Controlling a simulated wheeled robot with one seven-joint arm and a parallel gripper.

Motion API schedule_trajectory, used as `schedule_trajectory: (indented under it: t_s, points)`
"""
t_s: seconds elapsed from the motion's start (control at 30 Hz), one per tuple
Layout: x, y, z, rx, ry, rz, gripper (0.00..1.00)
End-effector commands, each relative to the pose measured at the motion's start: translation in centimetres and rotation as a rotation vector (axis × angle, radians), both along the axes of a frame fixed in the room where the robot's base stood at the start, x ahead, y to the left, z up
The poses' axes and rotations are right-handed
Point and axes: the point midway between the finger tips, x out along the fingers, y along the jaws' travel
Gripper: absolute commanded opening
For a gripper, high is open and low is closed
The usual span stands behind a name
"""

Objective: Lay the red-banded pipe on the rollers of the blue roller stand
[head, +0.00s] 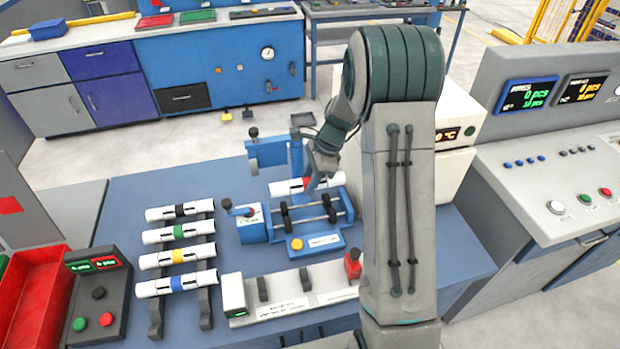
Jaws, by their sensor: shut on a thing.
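The red-banded pipe (285,188) is white and lies roughly level, just above the back part of the blue roller stand (252,231). My gripper (318,180) is shut on it near its red band, with the arm coming down from the right. The stand's black rollers (285,215) on metal rods show in front of and below the pipe. I cannot tell from this view how much gap lies between pipe and rollers. My gripper hides part of the pipe's middle.
Pipes with black, green, yellow and blue bands (180,233) lie on a rack at left. A blue clamp-like fixture (268,152) stands behind the roller stand. A white-topped holder (285,308) with a red part (353,264) is in front. A button box (98,295) stands at left.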

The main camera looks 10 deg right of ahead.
Motion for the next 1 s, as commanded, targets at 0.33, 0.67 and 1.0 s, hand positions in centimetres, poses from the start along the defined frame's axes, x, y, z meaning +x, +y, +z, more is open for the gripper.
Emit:
schedule_trajectory:
  t_s: [0.33,0.67,1.0]
  points:
    - [0.0,0.0,-3.8,0.0,0.001,0.002,0.11]
    - [-0.1,0.0,-6.9,0.0,0.002,0.004,0.11]
    - [0.0,0.0,-7.7,0.0,0.001,0.004,0.11]
